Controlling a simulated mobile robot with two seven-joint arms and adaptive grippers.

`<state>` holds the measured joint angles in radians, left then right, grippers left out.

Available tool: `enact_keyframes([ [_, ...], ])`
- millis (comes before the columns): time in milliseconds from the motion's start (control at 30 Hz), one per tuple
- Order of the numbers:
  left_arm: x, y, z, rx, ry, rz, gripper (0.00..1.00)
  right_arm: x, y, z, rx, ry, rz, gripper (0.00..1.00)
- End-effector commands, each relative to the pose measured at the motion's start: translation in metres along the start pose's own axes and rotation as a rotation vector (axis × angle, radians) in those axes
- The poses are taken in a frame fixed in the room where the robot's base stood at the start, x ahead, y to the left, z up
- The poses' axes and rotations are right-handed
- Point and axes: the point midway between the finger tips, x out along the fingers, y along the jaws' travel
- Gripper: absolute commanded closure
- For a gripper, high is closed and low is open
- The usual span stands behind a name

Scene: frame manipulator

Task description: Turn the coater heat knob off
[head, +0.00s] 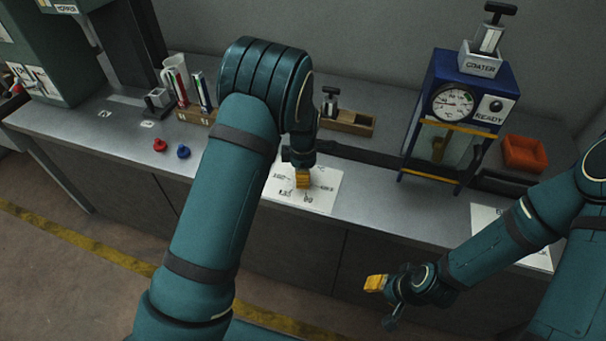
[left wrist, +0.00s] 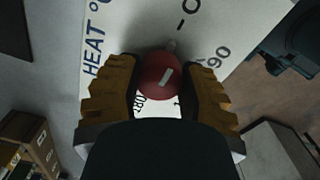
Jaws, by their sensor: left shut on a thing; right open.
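The coater heat knob (left wrist: 158,76) is round and red with a white pointer mark, set on a white dial sheet (left wrist: 125,30) printed with "HEAT" and numbers. In the left wrist view the two yellow fingers of my left gripper (left wrist: 160,95) stand on either side of the knob and are shut on it. In the head view my left gripper (head: 303,179) is over the white sheet (head: 325,188) on the bench, and it hides the knob. My right gripper (head: 376,284) is open and empty, in front of the bench at the lower right.
The blue coater machine (head: 459,103) with a gauge stands right of the sheet. An orange-red tray (head: 525,153) is beyond it. A red knob (head: 160,145) and a blue knob (head: 183,152) are on the left of the bench (head: 95,135). A wooden holder (head: 350,121) stands behind my left gripper.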

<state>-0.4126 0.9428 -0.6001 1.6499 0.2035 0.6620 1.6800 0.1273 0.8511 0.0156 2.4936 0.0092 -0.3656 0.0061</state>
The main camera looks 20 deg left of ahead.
Motion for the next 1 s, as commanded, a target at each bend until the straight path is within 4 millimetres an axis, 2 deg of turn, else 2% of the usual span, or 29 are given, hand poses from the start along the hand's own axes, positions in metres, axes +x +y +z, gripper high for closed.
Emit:
enact_keyframes([
  [167,0.002,-0.002,0.0,-0.001,0.001,-0.006,0.95,0.0,0.0,0.0,0.0,0.0,0.0,0.53],
  [200,0.002,-0.002,0.0,-0.001,0.001,-0.006,0.53,0.0,0.0,0.0,0.0,0.0,0.0,0.53],
  [267,0.002,-0.002,0.0,0.0,0.001,-0.006,0.32,0.0,0.0,0.0,0.0,0.0,0.0,0.53],
  [300,0.002,-0.002,0.0,0.0,0.001,-0.005,0.26,0.0,0.0,0.0,0.0,0.0,0.0,0.53],
  [667,-0.003,0.0,0.0,0.001,0.0,-0.001,0.26,0.0,0.0,0.0,-0.001,0.0,0.0,0.53],
  [833,-0.024,0.0,0.0,0.002,-0.001,0.002,0.26,0.0,0.0,0.0,-0.001,0.0,0.0,0.53],
  [1000,-0.06,0.0,0.001,0.001,-0.002,0.002,0.26,0.0,0.0,0.0,0.0,0.0,0.0,0.53],
])
